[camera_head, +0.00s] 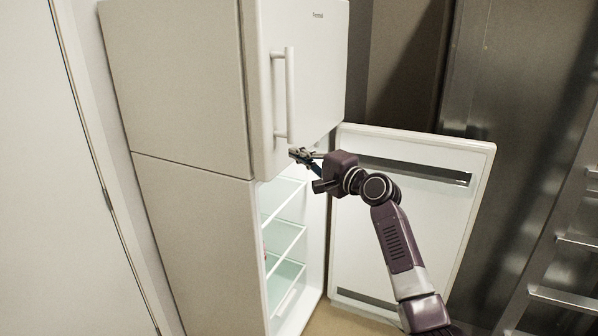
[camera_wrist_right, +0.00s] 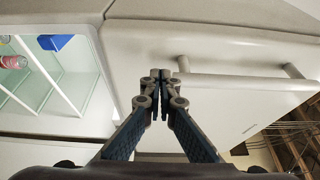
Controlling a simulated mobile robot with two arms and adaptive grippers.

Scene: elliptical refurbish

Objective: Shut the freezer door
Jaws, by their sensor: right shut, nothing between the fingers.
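A tall white fridge-freezer (camera_head: 190,120) stands at the left of the head view. Its upper door (camera_head: 320,60), with a vertical handle (camera_head: 283,95), looks shut, flush with the body. The lower door (camera_head: 415,200) stands wide open to the right and shows its inner face. My right gripper (camera_head: 297,153) is shut and empty at the bottom edge of the upper door, below the handle; I cannot tell whether it touches. In the right wrist view the closed fingers (camera_wrist_right: 160,78) point at the upper door, with the handle (camera_wrist_right: 245,83) to the right. My left gripper is out of view.
The open lower compartment has glass shelves (camera_head: 285,238). The wrist view shows a blue item (camera_wrist_right: 54,42) and a pink jar (camera_wrist_right: 14,62) inside. A metal cabinet (camera_head: 525,80) stands to the right, and a pale wall (camera_head: 50,180) is at the left.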

